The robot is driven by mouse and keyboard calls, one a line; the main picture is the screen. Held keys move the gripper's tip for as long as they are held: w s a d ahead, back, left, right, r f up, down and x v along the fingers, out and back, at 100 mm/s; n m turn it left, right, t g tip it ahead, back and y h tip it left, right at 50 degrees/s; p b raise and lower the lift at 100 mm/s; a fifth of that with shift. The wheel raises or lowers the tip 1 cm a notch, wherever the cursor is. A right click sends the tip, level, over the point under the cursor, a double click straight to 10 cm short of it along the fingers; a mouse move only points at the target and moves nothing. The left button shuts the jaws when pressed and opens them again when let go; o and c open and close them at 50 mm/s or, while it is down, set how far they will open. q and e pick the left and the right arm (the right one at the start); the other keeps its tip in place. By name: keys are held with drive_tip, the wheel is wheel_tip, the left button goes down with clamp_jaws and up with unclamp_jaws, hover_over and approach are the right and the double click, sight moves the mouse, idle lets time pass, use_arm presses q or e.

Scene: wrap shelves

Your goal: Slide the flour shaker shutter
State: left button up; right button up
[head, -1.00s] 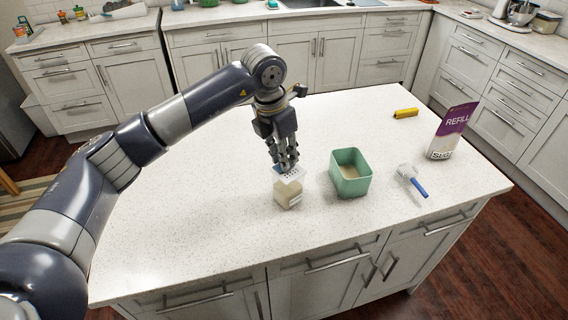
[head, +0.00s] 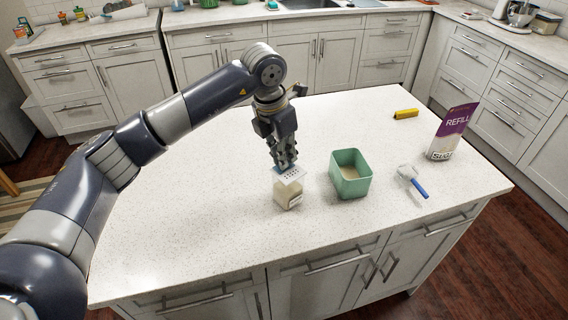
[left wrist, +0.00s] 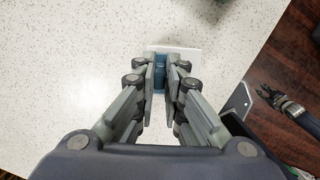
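The flour shaker (head: 287,197) stands upright on the white counter, a clear box with pale flour inside. Its white lid (head: 291,178) has rows of holes. The blue shutter (head: 278,168) shows at the lid's far left edge, partly hidden by the fingers. My left gripper (head: 284,165) points down over the lid. In the left wrist view its fingers (left wrist: 162,78) are close together with the blue shutter (left wrist: 186,66) between and beside them; they look shut on its tab.
A green open container (head: 349,187) stands close right of the shaker. Farther right are a blue-handled scoop (head: 413,184), a purple and white refill bag (head: 452,132) and a yellow block (head: 405,113). The counter left of the shaker is clear.

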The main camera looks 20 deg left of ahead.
use_arm(q)
drive_tip(key=shift+s+d, duration=0.35)
drive_tip(key=shift+d, duration=0.2)
drive_tip(key=shift+s+d+b, duration=0.3)
drive_tip(key=shift+s+d, duration=0.3)
drive_tip(key=shift+d, duration=0.25)
drive_tip(key=o, duration=0.5)
drive_tip(key=shift+c, duration=0.2)
wheel_tip(320, 180, up, 7)
drive_tip(key=p, duration=0.3)
idle(0.7)
idle(0.3)
